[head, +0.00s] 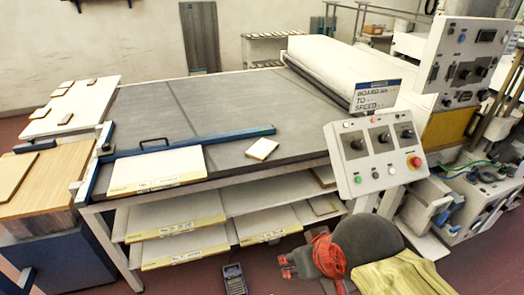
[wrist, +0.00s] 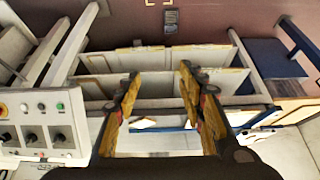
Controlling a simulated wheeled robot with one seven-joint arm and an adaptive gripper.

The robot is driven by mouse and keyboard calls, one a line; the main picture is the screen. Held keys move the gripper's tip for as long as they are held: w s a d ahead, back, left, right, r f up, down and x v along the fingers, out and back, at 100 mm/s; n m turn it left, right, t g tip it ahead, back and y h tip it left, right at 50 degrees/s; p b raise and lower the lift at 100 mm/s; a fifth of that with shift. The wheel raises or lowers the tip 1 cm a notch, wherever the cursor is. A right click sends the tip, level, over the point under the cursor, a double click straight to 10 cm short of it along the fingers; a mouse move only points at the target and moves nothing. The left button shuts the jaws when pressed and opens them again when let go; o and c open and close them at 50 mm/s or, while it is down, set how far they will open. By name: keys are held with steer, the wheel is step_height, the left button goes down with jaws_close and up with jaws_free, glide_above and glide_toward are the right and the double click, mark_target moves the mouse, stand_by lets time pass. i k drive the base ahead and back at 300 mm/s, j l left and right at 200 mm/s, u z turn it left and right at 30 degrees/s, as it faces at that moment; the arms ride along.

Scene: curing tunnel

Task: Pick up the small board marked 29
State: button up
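A small light board between my fingers in the wrist view (wrist: 144,123) looks like the same one. My gripper (head: 287,262) is low in front of the table, below and apart from that board. In the wrist view my gripper (wrist: 157,75) is open, with two yellow-padded fingers spread and nothing between their tips.
A larger white board (head: 158,170) lies by the blue rail (head: 195,142). Shelves below hold several boards (head: 185,245). A control panel (head: 375,150) stands right of the small board, beside a sign (head: 374,96). Boards lie on side tables (head: 72,105) at left. The table's middle is clear.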

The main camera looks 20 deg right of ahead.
mark_target(261, 150)
steer(key=i+l, duration=0.2)
steer(key=i, duration=0.3)
steer(key=i+l, duration=0.25)
steer(key=i, duration=0.3)
steer(key=i+l, duration=0.2)
steer(key=i, duration=0.3)
